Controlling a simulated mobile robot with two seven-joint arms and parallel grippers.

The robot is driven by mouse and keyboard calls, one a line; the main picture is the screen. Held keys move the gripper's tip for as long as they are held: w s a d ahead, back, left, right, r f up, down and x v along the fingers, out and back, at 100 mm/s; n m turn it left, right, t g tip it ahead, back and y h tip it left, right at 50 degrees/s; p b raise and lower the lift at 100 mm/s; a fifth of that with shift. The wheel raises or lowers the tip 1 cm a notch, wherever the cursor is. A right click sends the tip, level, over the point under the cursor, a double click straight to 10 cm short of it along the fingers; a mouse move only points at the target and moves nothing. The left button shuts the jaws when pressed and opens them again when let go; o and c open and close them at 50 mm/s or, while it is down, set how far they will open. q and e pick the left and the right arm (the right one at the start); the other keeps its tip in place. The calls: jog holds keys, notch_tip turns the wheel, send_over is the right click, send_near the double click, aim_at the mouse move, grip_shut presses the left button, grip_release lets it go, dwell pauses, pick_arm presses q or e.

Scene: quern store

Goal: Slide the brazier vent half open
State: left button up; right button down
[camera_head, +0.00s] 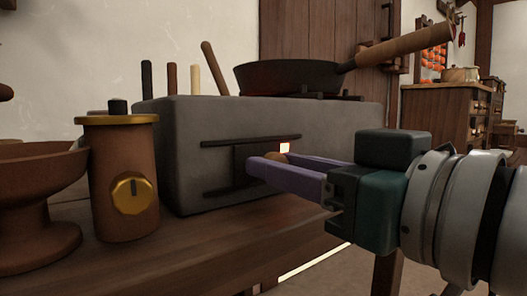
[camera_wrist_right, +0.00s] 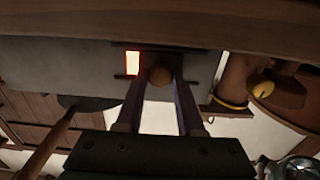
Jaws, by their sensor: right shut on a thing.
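The brazier (camera_head: 345,118) is a grey block on the wooden counter. On its front, a dark vent plate (camera_head: 240,160) sits between two dark horizontal rails, and a small glowing opening (camera_head: 285,147) shows at the plate's right. The glow also shows in the right wrist view (camera_wrist_right: 133,63), left of the knob. My right gripper (camera_head: 269,161) is shut on the round brown vent knob (camera_wrist_right: 160,76), with a purple finger on each side. The fingers hide part of the plate and lower rail. My left gripper is not in view.
A dark pan (camera_head: 290,75) with a wooden handle sits on top of the brazier, with several upright handles behind. A brown canister (camera_head: 125,180) with a brass dial and a brown bowl (camera_head: 35,190) stand left of the brazier. The counter front (camera_head: 170,265) is clear.

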jog(key=shift+w+d, duration=0.15)
jog(key=shift+d, duration=0.05)
jog(key=c, duration=0.7)
grip_release()
jog(key=shift+a, duration=0.1)
jog(key=shift+c, duration=0.2)
jog(key=shift+o, duration=0.9)
jog(key=shift+s, duration=0.2)
jog(key=shift+s+d, duration=0.25)
jog(key=p+v, duration=0.3)
jog(key=v, duration=0.6)
jog(key=shift+p, duration=0.35)
jog(key=shift+d, duration=0.1)
